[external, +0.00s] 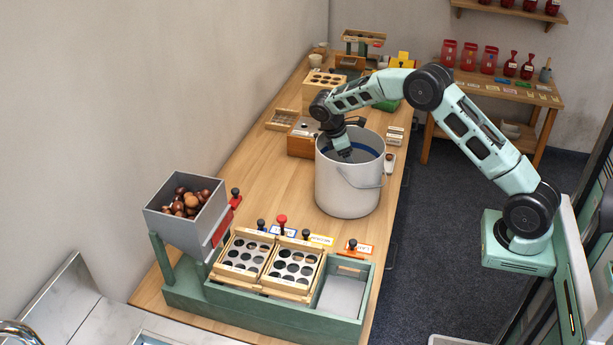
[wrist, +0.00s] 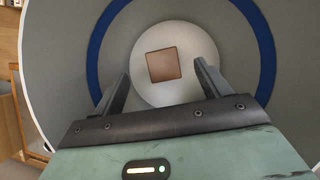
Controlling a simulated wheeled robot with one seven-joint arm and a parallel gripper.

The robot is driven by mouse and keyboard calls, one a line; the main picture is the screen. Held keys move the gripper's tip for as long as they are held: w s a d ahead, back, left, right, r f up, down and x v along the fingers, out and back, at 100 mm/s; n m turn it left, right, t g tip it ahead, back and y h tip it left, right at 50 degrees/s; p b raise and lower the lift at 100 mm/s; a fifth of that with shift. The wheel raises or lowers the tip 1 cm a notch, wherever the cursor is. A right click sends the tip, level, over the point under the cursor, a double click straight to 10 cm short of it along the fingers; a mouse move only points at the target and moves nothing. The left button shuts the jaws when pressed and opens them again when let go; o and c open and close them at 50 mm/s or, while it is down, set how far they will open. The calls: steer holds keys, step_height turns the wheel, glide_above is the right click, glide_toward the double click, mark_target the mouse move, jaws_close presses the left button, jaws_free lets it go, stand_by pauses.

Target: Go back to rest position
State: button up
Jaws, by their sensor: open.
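My gripper (external: 343,154) points down into the mouth of a large white bucket (external: 346,190) on the wooden bench. In the wrist view my gripper (wrist: 160,78) is open, its two fingers apart with nothing between them. Beyond the fingers, the inside of the bucket (wrist: 60,75) shows a blue ring, a pale round disc and a brown square at its middle. I cannot tell whether the fingers touch anything inside. My arm reaches over from the right.
A hopper (external: 187,212) of chestnuts stands front left. Beside it a green frame (external: 262,308) holds two wooden trays with round holes. Wooden boxes (external: 324,90) stand behind the bucket. A side table (external: 497,92) with red jars is at the back right. Dark floor (external: 430,220) is clear.

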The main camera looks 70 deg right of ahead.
steer(key=a+r+p, duration=0.6)
steer(key=r, duration=0.5)
steer(key=s+a+r+n+t, duration=0.1)
steer(key=s+a, duration=0.2)
steer(key=a, duration=0.6)
steer(key=s+a+r+t+y, duration=0.1)
steer(key=s+a+r, duration=0.1)
steer(key=a, duration=0.7)
steer(key=s+a+r+n+t, duration=0.1)
steer(key=s+a, duration=0.2)
steer(key=a, duration=0.6)
steer(key=s+a, duration=0.6)
steer(key=s, duration=0.6)
steer(key=s+a+f+n+t+y, duration=0.1)
steer(key=s+a, duration=0.5)
steer(key=s, duration=0.7)
steer(key=shift+s, duration=0.2)
